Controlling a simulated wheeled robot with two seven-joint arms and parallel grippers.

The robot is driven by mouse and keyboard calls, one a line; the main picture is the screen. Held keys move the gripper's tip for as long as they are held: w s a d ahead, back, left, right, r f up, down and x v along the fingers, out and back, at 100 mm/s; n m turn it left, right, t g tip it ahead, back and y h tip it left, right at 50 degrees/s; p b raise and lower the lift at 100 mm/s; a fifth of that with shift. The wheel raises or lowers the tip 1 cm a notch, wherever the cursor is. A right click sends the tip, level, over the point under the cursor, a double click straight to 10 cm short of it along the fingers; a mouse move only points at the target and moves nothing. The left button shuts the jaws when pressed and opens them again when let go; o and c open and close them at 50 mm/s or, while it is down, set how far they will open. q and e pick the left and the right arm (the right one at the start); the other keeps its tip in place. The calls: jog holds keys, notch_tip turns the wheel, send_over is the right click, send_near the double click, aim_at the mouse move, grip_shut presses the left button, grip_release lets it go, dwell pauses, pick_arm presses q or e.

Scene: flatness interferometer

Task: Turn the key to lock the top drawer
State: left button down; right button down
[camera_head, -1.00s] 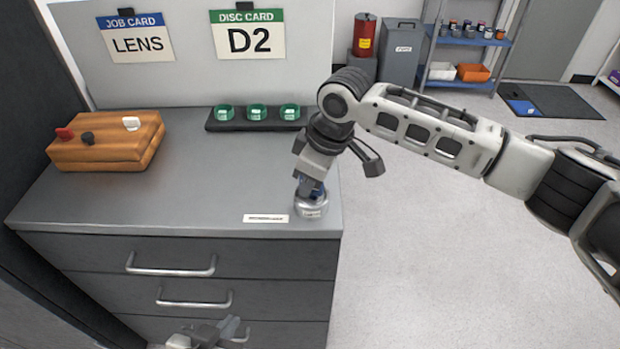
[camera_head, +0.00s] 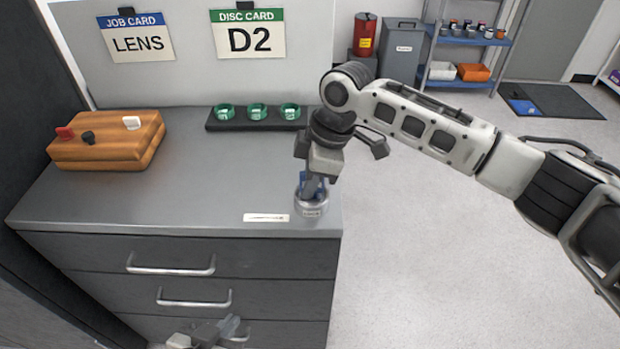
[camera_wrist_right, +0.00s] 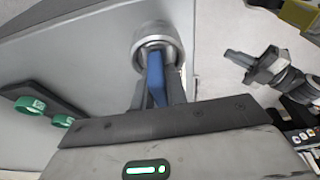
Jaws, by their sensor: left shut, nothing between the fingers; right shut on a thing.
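A round metal lock (camera_head: 312,207) with a small label stands at the front right corner of the cabinet top. A blue key (camera_wrist_right: 156,80) stands at the lock, whose ring (camera_wrist_right: 157,42) shows around its end in the right wrist view. My right gripper (camera_head: 313,187) is shut on the key just above the lock. The top drawer (camera_head: 90,252) is flush with the cabinet front and looks closed. My left gripper (camera_head: 228,327) is shut and empty, low in front of the lower drawers; it also shows in the right wrist view (camera_wrist_right: 240,66).
A wooden block (camera_head: 105,150) with red, black and white pieces sits on the left of the cabinet top. A dark tray (camera_head: 240,124) holds green rings (camera_head: 257,111) at the back. A white label strip (camera_head: 266,217) lies left of the lock.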

jog(key=c, duration=1.8)
grip_release()
jog(key=shift+n, duration=0.6)
jog(key=o, duration=0.5)
jog(key=shift+w+d+r, duration=0.1)
jog(key=shift+d+r, duration=0.05)
jog(key=shift+r, duration=0.55)
pick_arm(q)
jog(key=f, duration=0.1)
jog(key=f+b, duration=0.1)
jog(key=f, duration=0.1)
jog(key=shift+s+a+b, duration=0.1)
jog(key=shift+a+b, duration=0.1)
jog(key=shift+b, duration=0.1)
pick_arm(e)
jog(key=v, duration=1.4)
jog(key=shift+r, duration=0.25)
